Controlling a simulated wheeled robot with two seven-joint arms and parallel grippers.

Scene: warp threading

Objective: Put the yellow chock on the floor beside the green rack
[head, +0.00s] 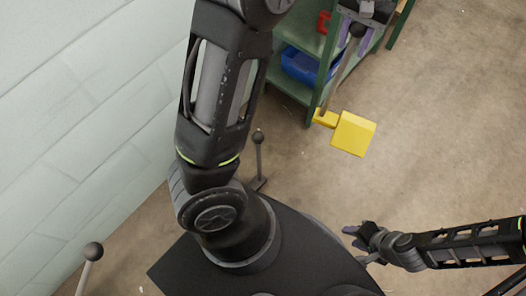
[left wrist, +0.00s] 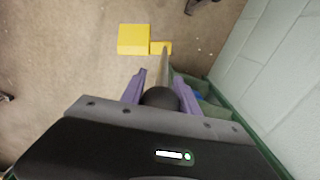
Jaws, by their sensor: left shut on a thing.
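The yellow chock (head: 353,133) is a square block with a smaller yellow piece on its left and a grey rod rising to a black ball knob. It is low by the near foot of the green rack (head: 309,107); I cannot tell whether it touches the floor. My left gripper (head: 357,30) is shut on the knob with its purple fingers, above the chock. The left wrist view shows the knob (left wrist: 160,98) between the fingers and the chock (left wrist: 133,39) beyond. My right gripper (head: 357,242) is empty, its fingers seemingly apart, well below the chock in the head view.
A blue bin (head: 300,65) and a red item (head: 324,22) are in the rack. A pale block wall (head: 80,120) runs along the left. Two knobbed rods (head: 259,138) (head: 93,251) stand near my base. The concrete floor (head: 450,130) right of the chock is clear.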

